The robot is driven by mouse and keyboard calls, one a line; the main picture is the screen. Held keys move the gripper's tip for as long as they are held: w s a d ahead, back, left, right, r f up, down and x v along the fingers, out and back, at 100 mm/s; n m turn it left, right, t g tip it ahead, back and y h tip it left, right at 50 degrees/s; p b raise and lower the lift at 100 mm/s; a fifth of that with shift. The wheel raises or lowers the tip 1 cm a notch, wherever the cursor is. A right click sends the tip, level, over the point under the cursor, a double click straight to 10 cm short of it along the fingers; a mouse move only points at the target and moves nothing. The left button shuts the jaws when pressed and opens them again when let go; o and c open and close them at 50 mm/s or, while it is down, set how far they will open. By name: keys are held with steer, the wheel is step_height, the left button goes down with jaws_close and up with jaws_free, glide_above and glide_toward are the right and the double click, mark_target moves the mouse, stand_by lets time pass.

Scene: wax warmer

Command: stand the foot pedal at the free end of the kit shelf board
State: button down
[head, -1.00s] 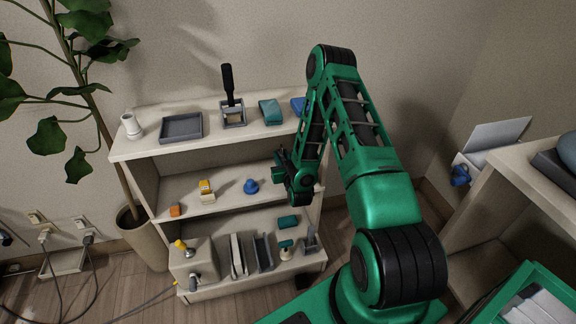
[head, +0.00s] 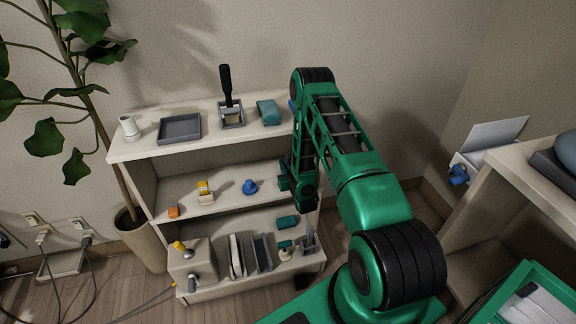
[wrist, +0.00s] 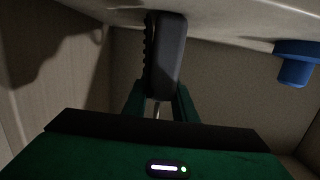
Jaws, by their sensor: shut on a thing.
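The foot pedal (wrist: 168,58) is a dark grey block with a ridged black face. My gripper (wrist: 160,100) is shut on it in the wrist view. That view is upside down, so the pale shelf board (wrist: 235,22) runs along its top. The pedal's far end reaches the board there; I cannot tell whether it touches. In the head view my gripper (head: 289,184) is at the right end of the middle board (head: 226,198), and the pedal is hidden or too small to make out.
A blue knob-like piece (head: 249,187) stands on the board left of my gripper, also in the wrist view (wrist: 296,64). A yellow piece (head: 205,192) and an orange block (head: 173,211) stand further left. The top board (head: 150,148) is above; grey and teal items fill the bottom shelf.

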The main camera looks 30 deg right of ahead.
steer(key=c, duration=1.4)
jaws_free()
steer(key=shift+c, duration=0.2)
steer(key=v, duration=1.2)
steer(key=shift+f, duration=0.1)
